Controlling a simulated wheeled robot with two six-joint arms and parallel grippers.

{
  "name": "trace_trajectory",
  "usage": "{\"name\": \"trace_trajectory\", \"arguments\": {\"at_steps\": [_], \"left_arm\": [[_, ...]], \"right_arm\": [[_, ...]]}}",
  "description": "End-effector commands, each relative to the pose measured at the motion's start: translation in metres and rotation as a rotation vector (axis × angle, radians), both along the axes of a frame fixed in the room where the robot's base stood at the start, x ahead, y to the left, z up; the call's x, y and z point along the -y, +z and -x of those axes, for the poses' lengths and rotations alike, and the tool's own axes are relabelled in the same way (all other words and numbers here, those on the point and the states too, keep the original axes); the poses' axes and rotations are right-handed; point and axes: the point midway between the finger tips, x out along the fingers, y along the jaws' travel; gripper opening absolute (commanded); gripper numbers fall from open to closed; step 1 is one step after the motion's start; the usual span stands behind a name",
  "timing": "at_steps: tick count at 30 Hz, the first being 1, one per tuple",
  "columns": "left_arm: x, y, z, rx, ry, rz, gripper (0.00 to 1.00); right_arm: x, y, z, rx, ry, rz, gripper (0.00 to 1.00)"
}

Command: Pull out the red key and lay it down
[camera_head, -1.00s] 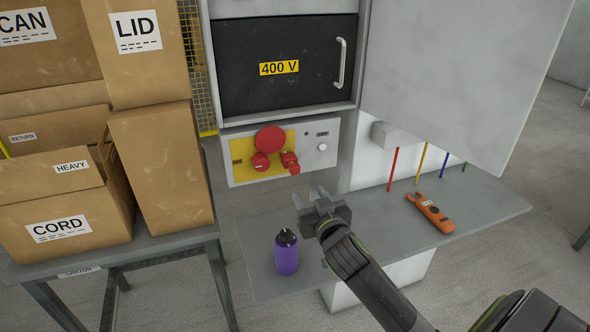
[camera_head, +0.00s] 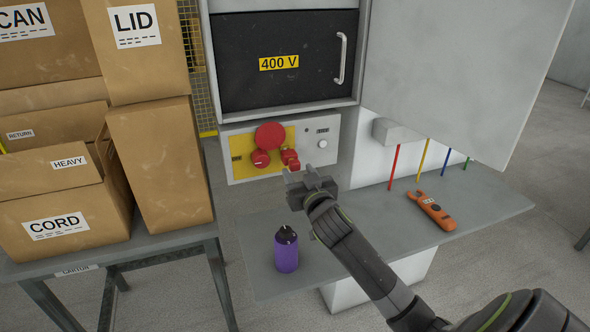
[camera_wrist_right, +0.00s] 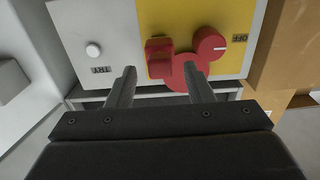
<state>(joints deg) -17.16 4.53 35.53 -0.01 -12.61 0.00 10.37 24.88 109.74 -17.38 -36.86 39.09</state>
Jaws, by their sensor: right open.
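The red key (camera_head: 290,158) sticks out of the yellow part of the control panel (camera_head: 239,171), right of a round red knob (camera_head: 261,158) and below a large red button (camera_head: 270,136). In the right wrist view the key (camera_wrist_right: 158,58) shows upside down as a red block. My right gripper (camera_head: 297,176) is open and empty, just below and in front of the key. In the right wrist view its fingertips (camera_wrist_right: 160,72) point at the panel, with the key between them in the picture but seemingly beyond them. My left gripper is out of view.
A grey shelf (camera_head: 370,222) below the panel carries a purple bottle (camera_head: 286,250) and an orange tester (camera_head: 431,208). Its middle is clear beneath my right arm. Cardboard boxes (camera_head: 160,165) stand at left. An open grey door (camera_head: 450,75) hangs at right.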

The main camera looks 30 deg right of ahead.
Motion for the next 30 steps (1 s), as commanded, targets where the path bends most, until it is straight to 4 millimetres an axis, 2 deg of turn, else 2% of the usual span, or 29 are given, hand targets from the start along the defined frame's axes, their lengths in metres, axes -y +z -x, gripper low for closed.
{"name": "trace_trajectory", "arguments": {"at_steps": [3,9,30], "left_arm": [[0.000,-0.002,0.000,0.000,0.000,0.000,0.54],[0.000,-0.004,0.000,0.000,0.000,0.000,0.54],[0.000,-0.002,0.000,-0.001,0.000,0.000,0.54]], "right_arm": [[0.004,0.000,-0.014,0.000,-0.001,0.000,0.47],[0.007,0.000,-0.027,0.001,-0.001,0.000,0.47],[0.007,0.001,-0.030,0.000,-0.001,-0.001,0.47]]}}
